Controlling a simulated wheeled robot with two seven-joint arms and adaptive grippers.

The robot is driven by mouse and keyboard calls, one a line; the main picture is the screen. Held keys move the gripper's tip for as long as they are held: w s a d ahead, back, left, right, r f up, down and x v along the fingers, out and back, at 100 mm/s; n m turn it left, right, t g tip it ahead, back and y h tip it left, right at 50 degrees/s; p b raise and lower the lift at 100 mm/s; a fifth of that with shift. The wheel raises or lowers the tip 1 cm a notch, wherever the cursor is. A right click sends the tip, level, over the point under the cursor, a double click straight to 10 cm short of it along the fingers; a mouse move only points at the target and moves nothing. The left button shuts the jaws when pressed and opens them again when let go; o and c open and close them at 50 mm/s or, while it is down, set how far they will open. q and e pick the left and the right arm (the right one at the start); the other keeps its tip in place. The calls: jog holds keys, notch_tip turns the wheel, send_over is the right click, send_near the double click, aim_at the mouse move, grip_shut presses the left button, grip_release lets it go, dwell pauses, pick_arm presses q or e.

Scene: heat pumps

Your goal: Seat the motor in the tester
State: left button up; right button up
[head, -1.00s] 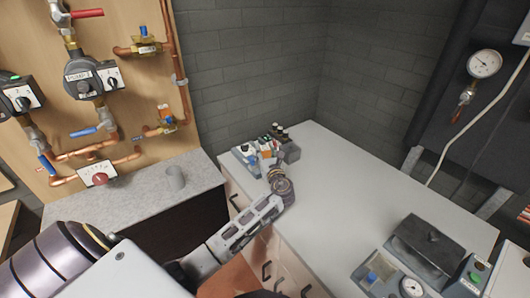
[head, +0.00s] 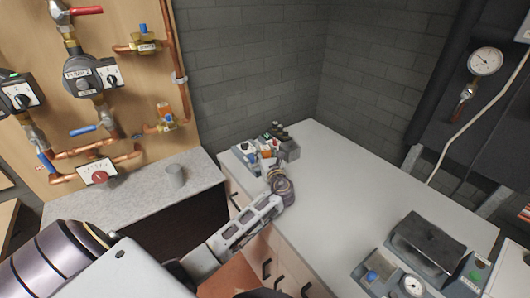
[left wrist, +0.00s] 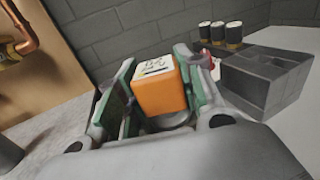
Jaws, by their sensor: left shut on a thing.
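In the left wrist view an orange block-shaped motor (left wrist: 160,88) with a white label on top sits between the green-padded fingers of my left gripper (left wrist: 158,100). The gripper is shut on it. In the head view my left gripper (head: 268,163) is at the back left of the white worktop, beside a grey bin, and the motor is hard to make out there. A grey unit with a dark top (head: 428,243) and a smaller box with a gauge and blue knob (head: 395,280) stand at the front right. I cannot tell which is the tester. My right gripper is not in view.
The grey divided bin (left wrist: 265,78) and several dark jars with pale lids (left wrist: 219,35) stand close to my left gripper. The middle of the white worktop (head: 345,190) is clear. A grey cup (head: 176,175) stands on the left counter, below a board of copper pipes and pumps.

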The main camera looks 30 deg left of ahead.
pick_arm(q)
jog(key=o, duration=1.2)
jog(key=shift+f, duration=0.1)
jog(key=shift+v, duration=0.85)
jog(key=v, duration=1)
jog(key=shift+s+d, duration=0.1)
jog(key=shift+d, duration=0.05)
